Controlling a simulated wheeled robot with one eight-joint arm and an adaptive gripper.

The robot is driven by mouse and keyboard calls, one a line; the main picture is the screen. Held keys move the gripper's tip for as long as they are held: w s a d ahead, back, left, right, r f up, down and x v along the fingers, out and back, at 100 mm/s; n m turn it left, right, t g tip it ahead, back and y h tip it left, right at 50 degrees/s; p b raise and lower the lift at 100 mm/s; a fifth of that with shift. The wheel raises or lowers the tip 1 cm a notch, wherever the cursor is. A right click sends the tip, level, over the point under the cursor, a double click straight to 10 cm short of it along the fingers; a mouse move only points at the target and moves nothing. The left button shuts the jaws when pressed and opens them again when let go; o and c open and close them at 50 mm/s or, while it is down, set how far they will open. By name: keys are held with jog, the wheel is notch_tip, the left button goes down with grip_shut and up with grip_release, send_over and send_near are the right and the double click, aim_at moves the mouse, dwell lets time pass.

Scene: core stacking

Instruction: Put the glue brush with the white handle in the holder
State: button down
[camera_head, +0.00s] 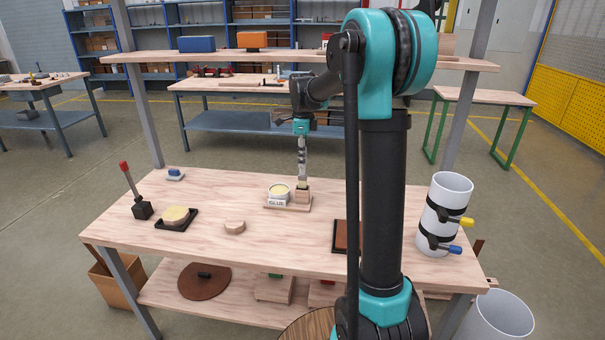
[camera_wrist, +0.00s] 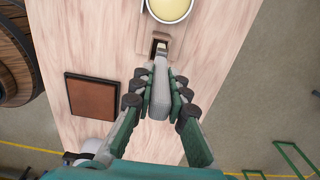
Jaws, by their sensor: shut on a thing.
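My gripper (camera_head: 301,150) points straight down over the middle of the table. It is shut on the glue brush, whose white handle (camera_wrist: 158,92) shows between the fingers in the wrist view. The brush is upright with its bristle end down (camera_head: 303,183). The holder (camera_head: 302,196) is a small wooden block with a slot, on a wooden board beside the glue pot (camera_head: 278,193). The holder also shows in the wrist view (camera_wrist: 153,45). The bristle end is at the slot; I cannot tell how deep it sits.
A black block with a red-tipped stick (camera_head: 142,210), a black tray with a round yellow piece (camera_head: 177,217) and a wooden piece (camera_head: 235,227) are to the left. A brown pad (camera_wrist: 96,97) and a white cylinder with clamps (camera_head: 440,210) are to the right.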

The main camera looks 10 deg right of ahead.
aim_at(302, 180)
jog(key=shift+s+f, duration=0.1)
jog(key=shift+f, duration=2.85)
jog(key=c, duration=1.5)
grip_release()
jog(key=shift+d+r, duration=0.1)
jog(key=shift+r, duration=3.65)
